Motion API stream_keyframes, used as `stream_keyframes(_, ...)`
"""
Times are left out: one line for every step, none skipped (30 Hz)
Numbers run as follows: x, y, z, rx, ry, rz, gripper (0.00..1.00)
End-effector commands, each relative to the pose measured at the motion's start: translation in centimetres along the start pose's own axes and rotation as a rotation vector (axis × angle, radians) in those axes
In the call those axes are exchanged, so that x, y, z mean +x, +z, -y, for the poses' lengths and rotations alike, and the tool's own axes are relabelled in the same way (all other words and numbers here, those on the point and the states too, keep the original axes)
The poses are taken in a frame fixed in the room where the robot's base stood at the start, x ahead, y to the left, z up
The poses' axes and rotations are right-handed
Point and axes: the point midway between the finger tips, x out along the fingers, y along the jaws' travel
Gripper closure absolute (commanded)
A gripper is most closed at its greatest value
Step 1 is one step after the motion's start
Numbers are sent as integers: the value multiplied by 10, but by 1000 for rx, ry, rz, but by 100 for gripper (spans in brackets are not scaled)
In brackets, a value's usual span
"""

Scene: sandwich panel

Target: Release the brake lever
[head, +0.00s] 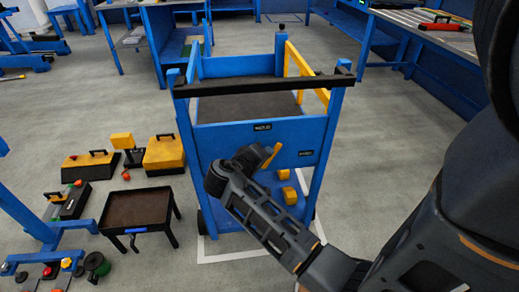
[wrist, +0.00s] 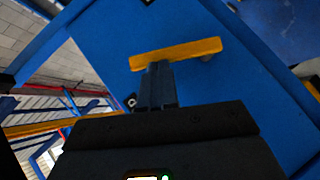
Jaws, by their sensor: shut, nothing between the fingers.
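The blue cart (head: 222,133) stands in the middle of the head view. A yellow lever (head: 273,155), which looks like the brake lever, is mounted on its blue front panel and slants there, partly hidden by my wrist. In the wrist view the lever (wrist: 178,53) is a yellow bar across the blue panel, with a round grey pivot near its right end. My gripper (wrist: 157,75) is shut and empty, its fingertips at the bar's lower edge, left of the pivot. I cannot tell if they touch it. In the head view my arm hides the fingers.
Two yellow blocks (head: 287,185) show low on the cart. A small brown-topped table (head: 137,207) and yellow toolboxes (head: 164,154) stand on the floor to its left. A workbench (head: 438,35) is at back right. The floor right of the cart is clear.

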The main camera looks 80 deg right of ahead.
Motion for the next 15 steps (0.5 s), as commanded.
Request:
stream_keyframes(1,1,-6,33,-32,1,100)
stream_keyframes(3,3,-8,53,-51,2,100)
stream_keyframes(4,5,-9,80,-78,1,100)
stream_keyframes(6,6,-10,100,-98,1,100)
stream_keyframes(7,8,-10,121,-118,2,100)
stream_keyframes(9,10,-11,147,-145,1,100)
stream_keyframes(11,12,-12,168,-165,2,100)
stream_keyframes(12,13,-12,188,-186,2,100)
stream_keyframes(14,15,-13,214,-213,2,100)
stream_keyframes(16,16,-13,235,-233,1,100)
stream_keyframes(17,18,-14,255,-252,2,100)
stream_keyframes(19,20,-14,282,-279,2,100)
stream_keyframes(21,22,-15,302,-299,3,100)
stream_keyframes(22,23,-15,323,-319,2,100)
stream_keyframes(24,25,-15,349,-346,2,100)
